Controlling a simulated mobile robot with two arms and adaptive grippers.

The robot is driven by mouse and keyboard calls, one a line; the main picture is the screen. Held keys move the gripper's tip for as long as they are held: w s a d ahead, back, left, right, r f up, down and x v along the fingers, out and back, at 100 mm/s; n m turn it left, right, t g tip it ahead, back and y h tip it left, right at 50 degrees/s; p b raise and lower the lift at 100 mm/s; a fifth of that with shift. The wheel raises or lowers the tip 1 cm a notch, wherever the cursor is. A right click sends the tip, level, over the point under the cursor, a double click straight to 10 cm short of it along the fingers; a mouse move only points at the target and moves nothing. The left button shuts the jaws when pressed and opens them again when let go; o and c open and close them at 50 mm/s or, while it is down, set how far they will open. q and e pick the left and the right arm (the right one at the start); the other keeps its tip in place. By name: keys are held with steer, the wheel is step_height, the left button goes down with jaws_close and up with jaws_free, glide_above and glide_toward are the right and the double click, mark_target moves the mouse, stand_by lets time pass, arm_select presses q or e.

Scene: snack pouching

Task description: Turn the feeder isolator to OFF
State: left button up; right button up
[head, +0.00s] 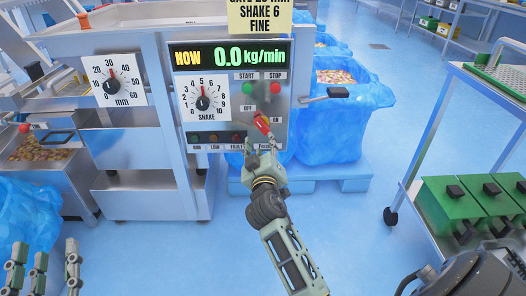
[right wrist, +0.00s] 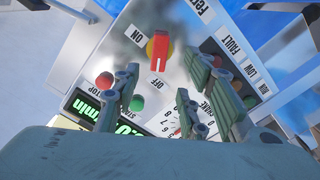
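The feeder isolator (head: 262,123) is a red handle on the lower right of the grey control panel. In the right wrist view its red handle (right wrist: 161,52) sits on a yellow disc, with one end pointing toward the OFF label (right wrist: 155,97). The ON label (right wrist: 138,37) lies to its side. My right gripper (head: 261,143) is just below the isolator; in the wrist view its fingers (right wrist: 165,95) are spread, with nothing between them, and appear apart from the handle. My left gripper (head: 45,262) is at the bottom left corner, fingers spread and empty.
The panel (head: 222,65) holds a SHAKE dial (head: 203,103), green START (head: 249,88) and red STOP (head: 275,87) buttons beside the isolator, and a display reading 0.0 kg/min. A lever with a black knob (head: 338,92) sticks out right. A trolley with green boxes (head: 450,205) stands right.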

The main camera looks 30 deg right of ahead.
steer(key=shift+v, duration=1.55)
